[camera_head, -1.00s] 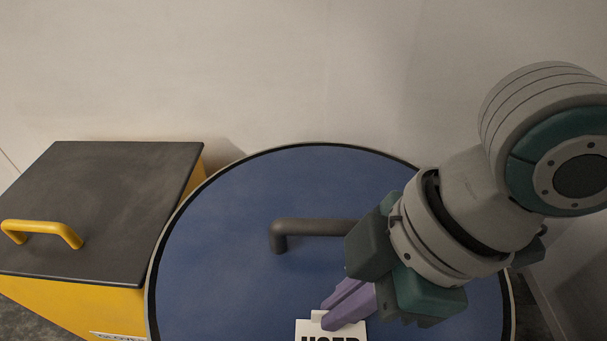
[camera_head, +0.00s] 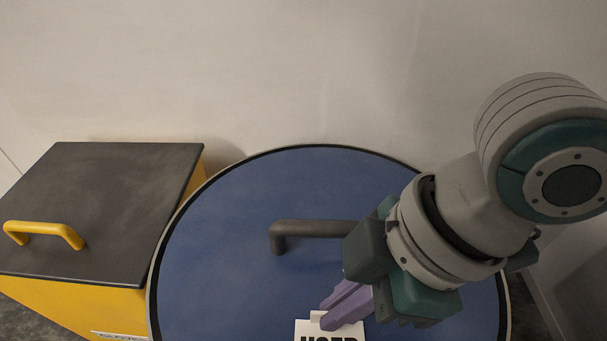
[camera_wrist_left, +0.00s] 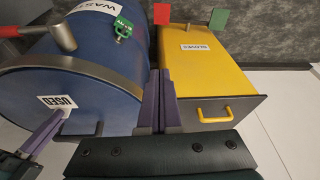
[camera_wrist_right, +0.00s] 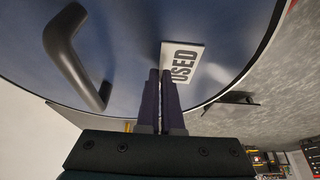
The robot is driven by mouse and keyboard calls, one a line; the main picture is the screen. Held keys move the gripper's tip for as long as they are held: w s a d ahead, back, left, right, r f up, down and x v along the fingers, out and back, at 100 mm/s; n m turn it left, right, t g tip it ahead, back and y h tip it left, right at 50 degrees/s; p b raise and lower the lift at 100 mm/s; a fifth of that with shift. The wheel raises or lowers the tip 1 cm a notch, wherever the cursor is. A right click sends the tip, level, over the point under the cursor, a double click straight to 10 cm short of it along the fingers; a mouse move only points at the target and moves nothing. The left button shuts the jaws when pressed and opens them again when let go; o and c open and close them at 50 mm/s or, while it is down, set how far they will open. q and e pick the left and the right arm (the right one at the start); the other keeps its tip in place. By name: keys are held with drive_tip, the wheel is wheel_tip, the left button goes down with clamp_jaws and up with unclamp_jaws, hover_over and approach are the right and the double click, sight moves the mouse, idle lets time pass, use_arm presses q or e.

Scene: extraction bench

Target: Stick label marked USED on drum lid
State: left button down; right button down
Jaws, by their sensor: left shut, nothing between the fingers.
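The white label marked USED (camera_head: 330,333) is at the front of the blue drum lid (camera_head: 215,235), cut off by the lower picture edge. It also shows in the right wrist view (camera_wrist_right: 183,62) and the left wrist view (camera_wrist_left: 57,103). My right gripper (camera_head: 330,313) has its purple fingers closed at the label's tab edge, over the lid. The label looks flat at the lid surface; I cannot tell whether it touches. My left gripper (camera_wrist_left: 158,88) is shut and empty, beside the drum and in front of the yellow bin; the head view does not show it.
A dark bar handle (camera_head: 315,228) stands on the lid behind the label. The yellow bin (camera_wrist_left: 200,62), with a grey lid (camera_head: 100,205) and yellow handle (camera_head: 43,233), stands left of the drum. A green clip-like part (camera_wrist_left: 122,27) is on the drum's side.

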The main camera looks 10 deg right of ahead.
drive_tip(key=c, duration=1.5)
unclamp_jaws()
drive_tip(key=shift+d+f, duration=0.15)
drive_tip(key=shift+f, duration=0.05)
drive_tip(key=shift+c, duration=0.2)
drive_tip(key=o, duration=0.5)
drive_tip(key=shift+r, duration=0.1)
drive_tip(key=shift+o, duration=0.2)
drive_tip(key=shift+r, duration=0.15)
drive_tip(key=p+v, duration=0.4)
drive_tip(key=v, duration=0.5)
drive_tip(key=shift+r, duration=0.3)
drive_tip(key=shift+s, duration=0.1)
